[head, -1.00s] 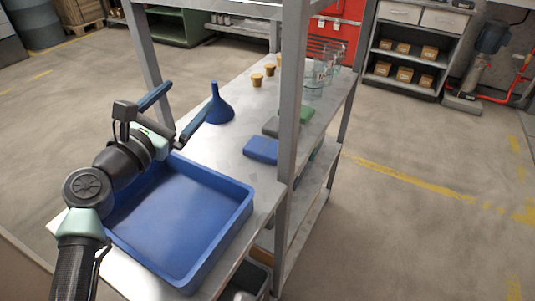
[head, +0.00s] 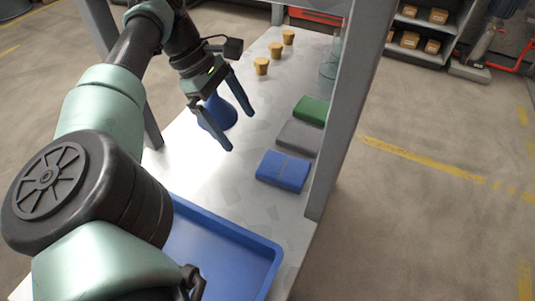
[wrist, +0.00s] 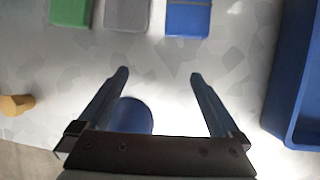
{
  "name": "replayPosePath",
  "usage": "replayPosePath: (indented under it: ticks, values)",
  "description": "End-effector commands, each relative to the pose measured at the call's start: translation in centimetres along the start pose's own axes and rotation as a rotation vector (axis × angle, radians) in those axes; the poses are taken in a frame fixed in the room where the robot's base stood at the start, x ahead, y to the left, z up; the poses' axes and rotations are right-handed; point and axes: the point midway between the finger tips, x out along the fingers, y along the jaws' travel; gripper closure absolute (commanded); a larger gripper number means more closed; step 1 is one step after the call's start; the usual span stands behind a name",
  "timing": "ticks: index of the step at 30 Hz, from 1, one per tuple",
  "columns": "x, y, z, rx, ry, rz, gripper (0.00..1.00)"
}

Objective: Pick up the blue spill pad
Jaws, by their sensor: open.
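The blue spill pad (head: 283,171) lies flat on the shelf top, nearest the tray in a row with a grey pad and a green pad. In the wrist view the blue pad (wrist: 188,18) is at the top edge, partly cut off, ahead of the fingertips. My gripper (head: 240,113) is open and empty above the shelf, to the upper left of the blue pad in the head view. In the wrist view my gripper (wrist: 158,74) has its two fingers wide apart with bare shelf between the tips.
The grey pad (head: 299,137) and green pad (head: 311,110) lie beyond the blue one. A blue funnel (head: 218,113) stands behind my gripper. Several tan plugs (head: 275,50) and glassware stand farther back. A blue tray (head: 230,248) is in front. A grey post (head: 345,110) rises right of the pads.

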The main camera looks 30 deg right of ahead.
Motion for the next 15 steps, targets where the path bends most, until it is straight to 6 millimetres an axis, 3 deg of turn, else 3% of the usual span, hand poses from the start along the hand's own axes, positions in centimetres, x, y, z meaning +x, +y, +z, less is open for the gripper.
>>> replayPosePath:
  ticks: [1,5,15]
  values:
    - [0.1,-0.8,-0.9,-0.011,0.015,-0.028,0.00]
    - [-0.3,-2.2,-1.7,-0.026,0.029,-0.072,0.00]
    - [0.5,-2.5,0.3,-0.027,0.030,-0.078,0.00]
